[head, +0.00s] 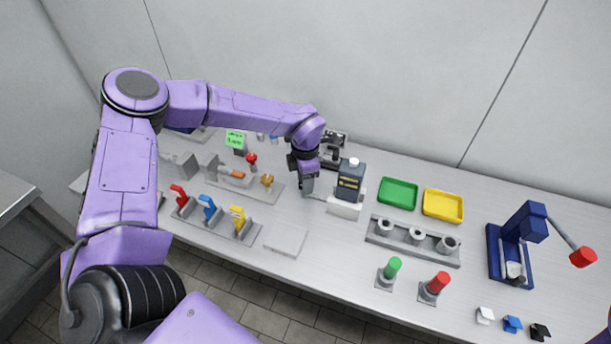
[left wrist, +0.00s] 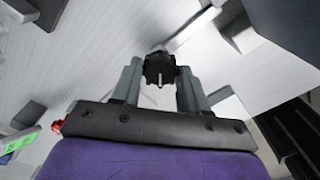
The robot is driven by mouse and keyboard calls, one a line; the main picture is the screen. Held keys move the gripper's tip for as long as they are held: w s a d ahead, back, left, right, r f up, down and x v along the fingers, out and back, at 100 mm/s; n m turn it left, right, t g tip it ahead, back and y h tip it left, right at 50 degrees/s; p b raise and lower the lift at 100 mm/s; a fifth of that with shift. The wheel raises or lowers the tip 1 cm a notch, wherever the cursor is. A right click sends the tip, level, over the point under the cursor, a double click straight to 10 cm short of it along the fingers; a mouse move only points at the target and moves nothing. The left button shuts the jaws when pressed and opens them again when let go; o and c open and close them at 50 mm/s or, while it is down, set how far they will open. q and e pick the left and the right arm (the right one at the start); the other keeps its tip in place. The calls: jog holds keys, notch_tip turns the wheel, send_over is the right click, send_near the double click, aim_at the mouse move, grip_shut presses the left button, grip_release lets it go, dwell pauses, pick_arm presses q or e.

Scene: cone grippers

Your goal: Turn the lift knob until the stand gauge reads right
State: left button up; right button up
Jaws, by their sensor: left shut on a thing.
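My left gripper (head: 307,188) reaches down to the bench beside a dark box on a white base (head: 345,209). In the left wrist view its two grey fingers (left wrist: 160,80) are shut on a black lobed knob (left wrist: 160,66) with a white mark. The gripper hides the knob in the head view. A small green display (head: 235,139) with dark text stands behind the bench parts to the left; its text is too small to read. It also shows in the left wrist view (left wrist: 20,144). I cannot tell which part is the stand gauge. My right gripper is out of view.
Red, blue and yellow levers (head: 208,207) stand front left of the gripper. Green (head: 398,193) and yellow (head: 443,205) trays lie to the right. A blue press (head: 520,240) with a red-ended handle stands far right. A flat grey plate (head: 286,242) lies in front.

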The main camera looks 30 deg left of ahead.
pick_arm(q)
jog(key=shift+w+r+m+p, duration=0.1)
jog(key=shift+m+p, duration=0.5)
jog(key=shift+m, duration=1)
jog(key=o, duration=1.1)
jog(key=shift+c, duration=0.2)
notch_tip(320, 180, up, 10)
jog(key=b, duration=0.2)
jog(key=shift+r, duration=0.2)
